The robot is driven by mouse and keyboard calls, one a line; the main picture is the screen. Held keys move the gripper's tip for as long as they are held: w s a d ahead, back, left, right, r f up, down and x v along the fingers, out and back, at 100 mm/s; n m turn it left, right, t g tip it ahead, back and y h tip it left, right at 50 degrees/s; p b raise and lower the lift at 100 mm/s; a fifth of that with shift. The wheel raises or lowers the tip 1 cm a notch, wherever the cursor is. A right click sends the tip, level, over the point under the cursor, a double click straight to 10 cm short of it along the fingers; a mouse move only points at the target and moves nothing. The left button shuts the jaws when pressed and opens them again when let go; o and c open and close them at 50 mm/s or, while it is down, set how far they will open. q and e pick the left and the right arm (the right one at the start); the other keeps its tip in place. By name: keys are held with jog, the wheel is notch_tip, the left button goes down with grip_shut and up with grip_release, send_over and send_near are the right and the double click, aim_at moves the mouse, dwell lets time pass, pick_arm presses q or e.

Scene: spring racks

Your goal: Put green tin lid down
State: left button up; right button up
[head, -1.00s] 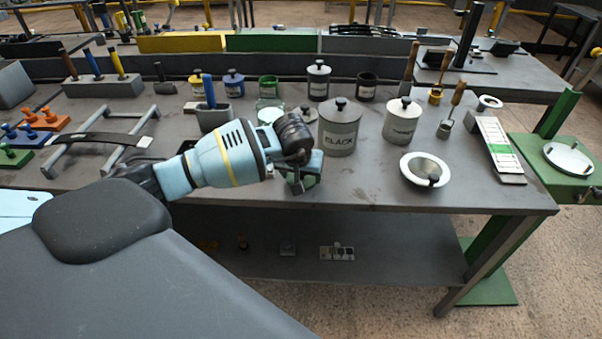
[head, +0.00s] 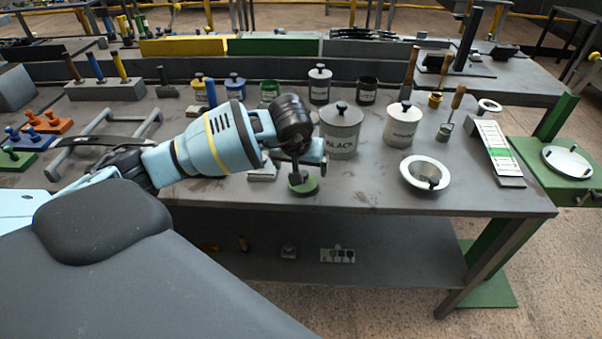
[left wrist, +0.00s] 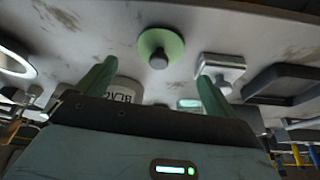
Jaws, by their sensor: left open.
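The green tin lid (head: 303,187) lies flat on the workbench, near its front edge. In the left wrist view it is a green disc with a grey knob (left wrist: 161,45). My left gripper (head: 298,166) is just above the lid in the head view and partly hides it. In the left wrist view the fingers (left wrist: 157,72) are spread with nothing between them, and the lid is past their tips. A green-labelled tin (head: 269,91) stands farther back on the bench. My right gripper is not in view.
The BLACK tin (head: 341,130) stands close to the right of my left gripper, with another lidded tin (head: 402,125) beyond it. A white ring-shaped dish (head: 424,173) lies near the front right.

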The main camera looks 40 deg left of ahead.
pick_arm(q)
jog(key=v, duration=0.5)
jog(key=shift+r, duration=0.1)
